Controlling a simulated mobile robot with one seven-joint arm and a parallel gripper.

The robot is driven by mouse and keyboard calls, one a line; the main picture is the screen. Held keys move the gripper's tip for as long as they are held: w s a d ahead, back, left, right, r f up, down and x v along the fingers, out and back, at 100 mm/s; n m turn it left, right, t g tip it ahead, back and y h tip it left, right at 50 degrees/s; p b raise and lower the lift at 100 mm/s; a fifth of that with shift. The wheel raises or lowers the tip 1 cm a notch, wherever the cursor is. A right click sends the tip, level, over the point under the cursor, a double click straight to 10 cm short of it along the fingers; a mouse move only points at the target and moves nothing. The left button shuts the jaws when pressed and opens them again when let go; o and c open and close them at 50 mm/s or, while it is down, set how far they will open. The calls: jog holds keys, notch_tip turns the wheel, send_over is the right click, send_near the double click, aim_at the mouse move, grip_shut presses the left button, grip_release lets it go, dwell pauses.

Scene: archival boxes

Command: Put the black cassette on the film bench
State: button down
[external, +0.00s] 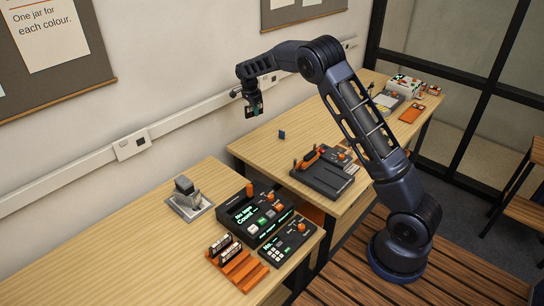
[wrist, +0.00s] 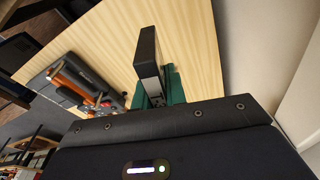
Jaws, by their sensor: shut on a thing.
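My gripper (external: 254,108) is raised above the far side of the middle table in the external view. In the wrist view its green fingers (wrist: 176,88) are shut on the black cassette (wrist: 148,58), a slim black block that sticks out past the fingertips. The cassette is clear of the table. A flat dark device with orange parts (external: 322,178) lies on the middle table, right of and below my gripper; it also shows at left in the wrist view (wrist: 78,78). No label shows which piece is the film bench.
A small dark upright piece (external: 282,134) stands near the middle table's back edge. The near table (external: 110,262) holds a dark display console (external: 250,213), a keypad box (external: 288,243), an orange rack (external: 238,268) and a grey stand (external: 188,200). A gap separates the tables.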

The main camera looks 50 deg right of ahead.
jog(key=shift+r, duration=0.35)
jog(key=s+a+f+n+t+y, duration=0.1)
jog(key=s+a+f+n+t, duration=0.1)
jog(key=s+a+f+n, duration=1.2)
jog(key=shift+s+a+f+n+y, duration=0.4)
jog(key=shift+a+f+n, duration=0.7)
jog(key=shift+f+n, duration=1.6)
jog(key=shift+r+n, duration=0.6)
jog(key=shift+r, duration=0.05)
